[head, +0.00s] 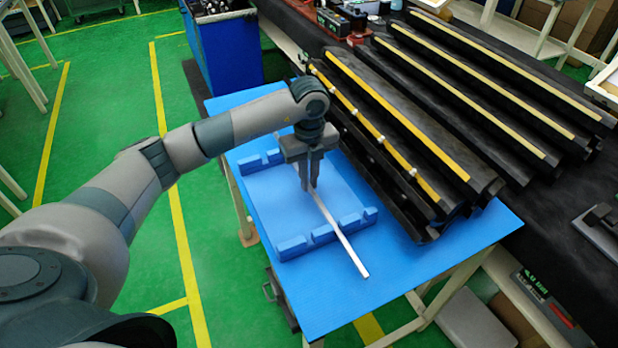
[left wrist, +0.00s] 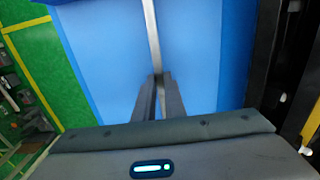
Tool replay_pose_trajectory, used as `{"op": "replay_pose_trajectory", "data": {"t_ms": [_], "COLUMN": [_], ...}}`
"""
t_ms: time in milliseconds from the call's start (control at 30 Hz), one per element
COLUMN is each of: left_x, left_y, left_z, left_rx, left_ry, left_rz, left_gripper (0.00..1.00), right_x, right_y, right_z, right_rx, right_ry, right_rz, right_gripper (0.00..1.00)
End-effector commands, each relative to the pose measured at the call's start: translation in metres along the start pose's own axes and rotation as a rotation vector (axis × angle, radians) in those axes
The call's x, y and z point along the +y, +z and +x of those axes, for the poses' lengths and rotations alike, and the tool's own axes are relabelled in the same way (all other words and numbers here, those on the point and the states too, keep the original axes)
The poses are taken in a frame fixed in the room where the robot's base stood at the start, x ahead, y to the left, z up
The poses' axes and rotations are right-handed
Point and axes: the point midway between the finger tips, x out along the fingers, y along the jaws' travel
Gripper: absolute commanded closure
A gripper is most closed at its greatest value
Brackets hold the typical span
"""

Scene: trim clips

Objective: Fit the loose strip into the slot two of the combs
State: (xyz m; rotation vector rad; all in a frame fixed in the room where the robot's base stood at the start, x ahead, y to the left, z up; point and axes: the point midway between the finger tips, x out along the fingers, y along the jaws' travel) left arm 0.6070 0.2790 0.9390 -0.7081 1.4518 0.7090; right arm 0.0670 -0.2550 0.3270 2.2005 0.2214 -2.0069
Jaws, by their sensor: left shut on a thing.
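The loose strip (head: 351,251) is thin, pale and straight. My left gripper (head: 311,187) points down and is shut on it between the two blue combs. The near comb (head: 292,247) has several raised blocks with gaps between them. The strip crosses this comb at a gap near its middle and sticks out past it; I cannot tell whether it sits down in the gap. The far comb (head: 262,162) is partly hidden behind my gripper and arm. In the left wrist view the strip (left wrist: 152,35) runs away from the fingertips (left wrist: 159,80). My right gripper is not in view.
The combs stand on a blue table top (head: 400,285), clear at its front right. A black rack with yellow-edged ledges (head: 385,150) stands close on the right. A blue bin (head: 228,55) is behind the table.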

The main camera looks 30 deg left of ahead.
Motion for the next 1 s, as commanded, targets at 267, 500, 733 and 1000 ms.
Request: {"op": "replay_pose_trajectory", "data": {"t_ms": [267,500,733,1000], "left_x": [0.000,0.000,-0.001,-0.001], "left_y": [0.000,0.000,0.001,0.001], "left_z": [0.000,-0.003,-0.021,-0.068], "left_rx": [0.000,0.000,-0.002,-0.003], "left_ry": [0.000,0.000,-0.003,-0.005], "left_rz": [0.000,0.000,0.001,0.001], "left_gripper": [0.71,0.71,0.71,0.71], "right_x": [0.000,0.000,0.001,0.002], "right_y": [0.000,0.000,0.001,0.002], "right_z": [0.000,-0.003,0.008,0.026], "right_rx": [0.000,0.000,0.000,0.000], "right_ry": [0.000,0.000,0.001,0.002], "right_rz": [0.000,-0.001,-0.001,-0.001], "right_gripper": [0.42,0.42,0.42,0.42]}}
